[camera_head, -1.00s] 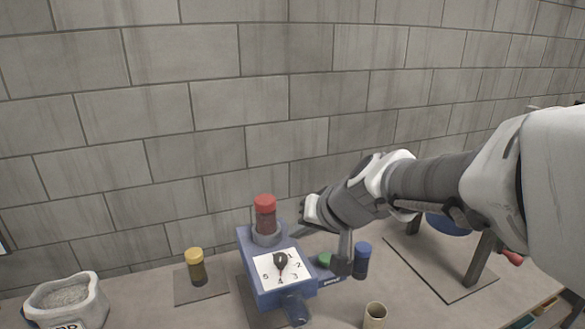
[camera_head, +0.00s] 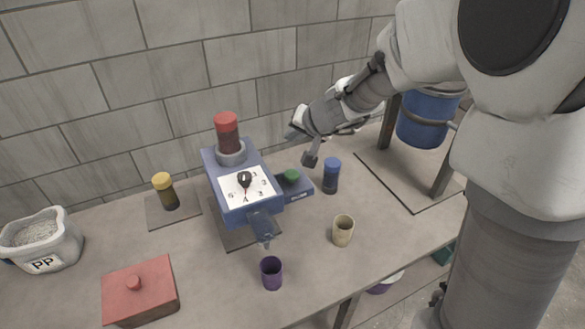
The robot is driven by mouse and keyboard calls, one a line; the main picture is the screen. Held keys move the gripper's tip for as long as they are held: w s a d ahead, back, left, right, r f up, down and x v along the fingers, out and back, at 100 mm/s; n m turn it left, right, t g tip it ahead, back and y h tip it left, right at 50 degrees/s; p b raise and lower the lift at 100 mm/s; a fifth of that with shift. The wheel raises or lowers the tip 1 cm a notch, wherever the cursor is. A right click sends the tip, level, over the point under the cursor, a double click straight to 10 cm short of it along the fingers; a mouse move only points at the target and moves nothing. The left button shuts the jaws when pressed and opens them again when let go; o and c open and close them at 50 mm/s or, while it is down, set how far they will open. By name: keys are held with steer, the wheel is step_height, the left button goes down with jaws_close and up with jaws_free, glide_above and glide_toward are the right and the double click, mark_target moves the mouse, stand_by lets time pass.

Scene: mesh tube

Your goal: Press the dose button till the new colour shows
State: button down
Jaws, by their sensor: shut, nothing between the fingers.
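The blue dosing machine (camera_head: 224,203) stands on the table with a red-capped bottle (camera_head: 228,137) upright in its top holder. Its white dial (camera_head: 247,189) has numbers and a black pointer that points down toward the low numbers. The green dose button (camera_head: 291,176) sits on a blue side block at the machine's right. My gripper (camera_head: 309,159) is shut and empty, above and slightly right of the button, apart from it. A purple cup (camera_head: 271,273) stands in front of the machine's spout (camera_head: 264,231); its contents cannot be made out.
A blue-capped bottle (camera_head: 331,175) stands close right of the button. A beige cup (camera_head: 343,230) is at front right. A yellow-capped bottle (camera_head: 165,190), a red lidded box (camera_head: 140,292) and a PP bag (camera_head: 40,242) are left. A blue tank (camera_head: 427,120) hangs on a stand at right.

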steer(key=shift+f, duration=0.1)
steer(key=b, duration=0.6)
glide_above(289, 172)
steer(key=s+d, duration=0.1)
steer(key=s, duration=0.1)
steer(key=f, duration=0.6)
steer(key=shift+w+f, duration=0.2)
steer(key=shift+f, duration=0.15)
steer(key=shift+f+b, duration=0.95)
steer(key=shift+b, duration=0.2)
steer(key=shift+f, duration=0.1)
steer(key=shift+f+b, duration=0.35)
steer(key=shift+b, duration=0.25)
steer(key=shift+f+b, duration=0.8)
steer(key=shift+b, duration=0.15)
stand_by(0.6)
steer(key=shift+r, duration=0.1)
steer(key=shift+r+p, duration=1)
steer(key=shift+r, duration=0.15)
steer(key=shift+r, duration=0.1)
